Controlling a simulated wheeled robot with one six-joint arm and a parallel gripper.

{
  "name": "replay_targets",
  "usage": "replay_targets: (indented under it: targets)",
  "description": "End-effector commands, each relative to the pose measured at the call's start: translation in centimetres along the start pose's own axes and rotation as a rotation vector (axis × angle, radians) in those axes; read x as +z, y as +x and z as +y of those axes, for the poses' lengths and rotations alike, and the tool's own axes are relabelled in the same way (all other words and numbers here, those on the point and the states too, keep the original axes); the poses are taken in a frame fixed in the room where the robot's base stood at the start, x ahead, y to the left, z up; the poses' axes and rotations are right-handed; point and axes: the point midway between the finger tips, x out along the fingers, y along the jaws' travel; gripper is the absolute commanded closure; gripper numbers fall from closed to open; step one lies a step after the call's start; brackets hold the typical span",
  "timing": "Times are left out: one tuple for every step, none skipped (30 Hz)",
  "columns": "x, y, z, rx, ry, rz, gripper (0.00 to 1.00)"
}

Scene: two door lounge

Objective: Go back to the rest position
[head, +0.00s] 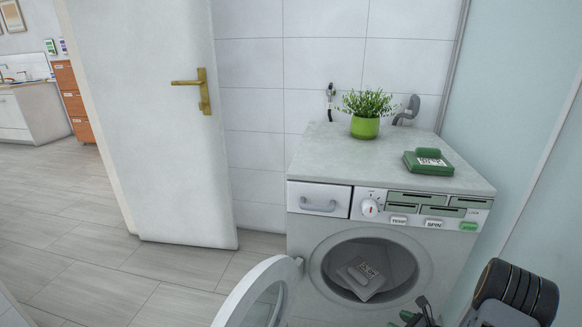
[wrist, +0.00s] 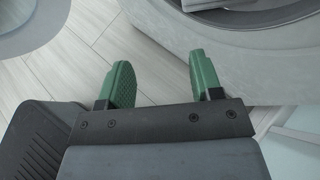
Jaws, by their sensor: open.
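My gripper (wrist: 162,82) shows in the wrist view with its two green fingers apart and nothing between them. Pale floor planks lie below it, and the rim of the washing machine's opening curves close by on its right. In the head view only a small part of my gripper (head: 420,318) shows at the bottom edge, in front of the washing machine (head: 440,270). The machine's round door (head: 262,300) stands open to the left. A grey packet with a printed label (head: 362,278) lies inside the drum.
A green plant pot (head: 365,127) and a green box with a label (head: 428,162) stand on the machine's top. A white door with a brass handle (head: 150,130) stands at the left. A pale wall panel (head: 515,100) closes in on the right. The floor (head: 90,250) at left is clear.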

Motion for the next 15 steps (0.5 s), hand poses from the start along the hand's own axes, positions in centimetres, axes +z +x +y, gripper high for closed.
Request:
replay_targets:
  targets:
    - [1.3,-0.3,0.1,0.013,-0.025,0.001,0.41]
    - [1.7,-0.5,0.3,0.022,-0.038,0.003,0.41]
    - [2.3,-0.7,0.4,0.032,-0.054,0.005,0.41]
    - [2.8,-0.9,0.4,0.039,-0.067,0.007,0.41]
    - [3.3,-1.1,0.5,0.047,-0.08,0.009,0.41]
    - [3.9,-1.3,0.7,0.057,-0.098,0.011,0.41]
    - [4.5,-1.5,0.8,0.066,-0.115,0.013,0.41]
    - [5.1,-1.6,1.0,0.077,-0.132,0.015,0.41]
    - [5.9,-1.8,1.2,0.092,-0.155,0.018,0.41]
    - [6.7,-2.0,1.5,0.107,-0.177,0.021,0.41]
    - [7.5,-2.2,1.8,0.12,-0.198,0.023,0.41]
    - [8.6,-2.4,2.2,0.142,-0.231,0.027,0.41]
    - [9.5,-2.6,2.5,0.158,-0.258,0.03,0.41]
    - [10.5,-2.8,2.9,0.177,-0.287,0.034,0.41]
    - [11.8,-3.1,3.4,0.202,-0.328,0.039,0.41]
